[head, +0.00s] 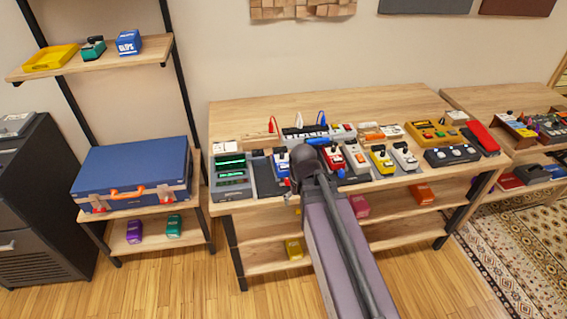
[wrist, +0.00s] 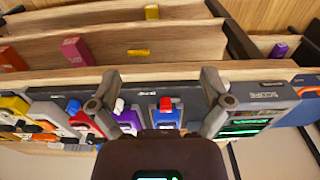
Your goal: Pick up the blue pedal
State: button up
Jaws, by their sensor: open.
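A blue pedal (head: 282,168) with a red switch stands on the pedal board on the wooden table, just left of my arm's end in the head view. In the wrist view the blue pedal (wrist: 166,118) lies between and beyond the fingers of my gripper (wrist: 160,94). The fingers are spread wide with nothing held. A purple-blue pedal (wrist: 128,119) with a white switch stands close beside it, nearer the left finger. The body of my gripper hides the lower part of the blue pedal in the wrist view.
A grey device with green displays (head: 232,178) stands left of the board. Red, white and yellow pedals (head: 381,160) crowd the right side. A blue box (head: 129,43) sits on the upper left shelf and a blue case (head: 131,173) below. Floor in front is clear.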

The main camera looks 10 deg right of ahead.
aim_at(283, 159)
jog(key=w+r+t+p, duration=0.2)
jog(key=w+r, duration=0.1)
jog(key=w, duration=0.7)
jog(key=w+r+t+p, duration=0.2)
jog(key=w+r+p, duration=0.1)
jog(key=w, duration=0.8)
jog(key=shift+w+a+r, duration=0.2)
jog(key=shift+a+r, duration=0.1)
jog(key=shift+r, duration=0.05)
jog(key=shift+f, duration=0.1)
jog(key=b+x, duration=0.8)
jog(key=shift+f, duration=0.25)
jog(key=b+x, duration=0.3)
jog(key=shift+s+d+f+b, duration=0.1)
jog(key=shift+s+f+b, duration=0.05)
jog(key=shift+f+b, duration=0.2)
jog(key=shift+b+x, duration=0.7)
jog(key=shift+x, duration=0.2)
jog(key=shift+r, duration=0.1)
